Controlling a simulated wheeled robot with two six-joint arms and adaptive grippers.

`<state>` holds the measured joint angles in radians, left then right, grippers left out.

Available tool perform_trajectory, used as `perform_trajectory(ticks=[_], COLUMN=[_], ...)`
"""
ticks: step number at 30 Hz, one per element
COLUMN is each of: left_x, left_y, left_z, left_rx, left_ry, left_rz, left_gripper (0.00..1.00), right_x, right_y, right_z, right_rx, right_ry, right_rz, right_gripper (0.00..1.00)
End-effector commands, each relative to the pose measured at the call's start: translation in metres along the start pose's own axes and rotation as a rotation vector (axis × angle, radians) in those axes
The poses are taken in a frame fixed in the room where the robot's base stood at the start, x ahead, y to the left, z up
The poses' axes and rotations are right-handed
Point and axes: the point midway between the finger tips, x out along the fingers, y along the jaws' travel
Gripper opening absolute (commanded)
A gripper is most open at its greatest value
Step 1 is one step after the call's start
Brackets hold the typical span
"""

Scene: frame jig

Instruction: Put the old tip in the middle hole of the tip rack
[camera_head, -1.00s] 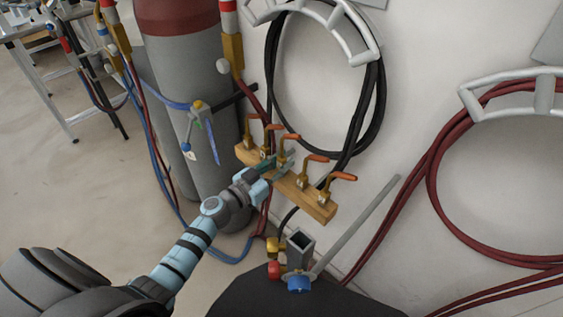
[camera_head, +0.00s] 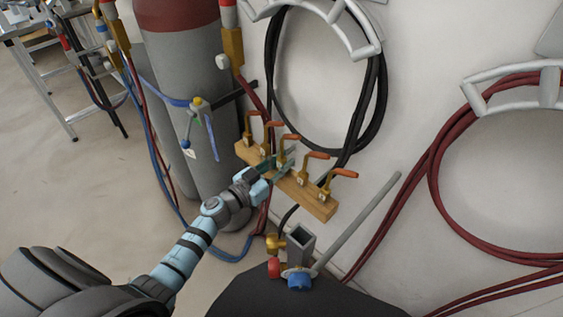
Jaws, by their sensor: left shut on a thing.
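The tip rack (camera_head: 318,208) is a wooden bar beside the wall, with several brass, orange-ended tips along it. The old tip (camera_head: 288,138) appears to be the one at the middle of the rack, with its orange end upward. My left gripper (camera_head: 283,163) is at the rack's middle, shut on this tip. The fingers hide its lower part, so I cannot tell how deep it sits in the hole. Other tips stand on both sides, such as one with a brass body (camera_head: 324,190) to the right. My right gripper is not in view.
A grey gas cylinder (camera_head: 185,75) with a red-brown top stands behind the rack on the left. Black hose (camera_head: 380,100) and red hose (camera_head: 440,210) hang on wall brackets. A square metal tube (camera_head: 300,245) with coloured fittings stands in front. Open floor lies left.

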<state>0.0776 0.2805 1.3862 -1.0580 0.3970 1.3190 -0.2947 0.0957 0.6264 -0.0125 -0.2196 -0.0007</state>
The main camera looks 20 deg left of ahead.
Motion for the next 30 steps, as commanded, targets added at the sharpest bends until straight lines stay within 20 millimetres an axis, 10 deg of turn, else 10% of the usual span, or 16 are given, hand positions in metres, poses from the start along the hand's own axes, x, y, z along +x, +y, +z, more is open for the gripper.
perform_trajectory(ticks=[3, 4, 8, 20, 30], left_x=[0.000, 0.000, 0.000, -0.010, -0.097], left_y=[0.000, 0.000, 0.000, 0.000, 0.000], left_z=[0.002, 0.002, 0.001, 0.003, 0.003], left_rx=[0.000, 0.000, 0.000, 0.001, 0.000], left_ry=[0.001, 0.001, 0.000, -0.002, -0.005], left_rz=[0.000, 0.000, 0.000, 0.000, 0.002], left_gripper=[0.00, 0.20, 0.41, 0.42, 0.42], right_x=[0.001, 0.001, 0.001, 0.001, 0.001], right_y=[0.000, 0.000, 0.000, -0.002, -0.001], right_z=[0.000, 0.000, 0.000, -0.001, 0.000], right_rx=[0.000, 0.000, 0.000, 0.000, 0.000], right_ry=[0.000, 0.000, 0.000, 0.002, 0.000], right_rz=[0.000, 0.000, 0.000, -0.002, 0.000], right_gripper=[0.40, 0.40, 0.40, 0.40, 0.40])
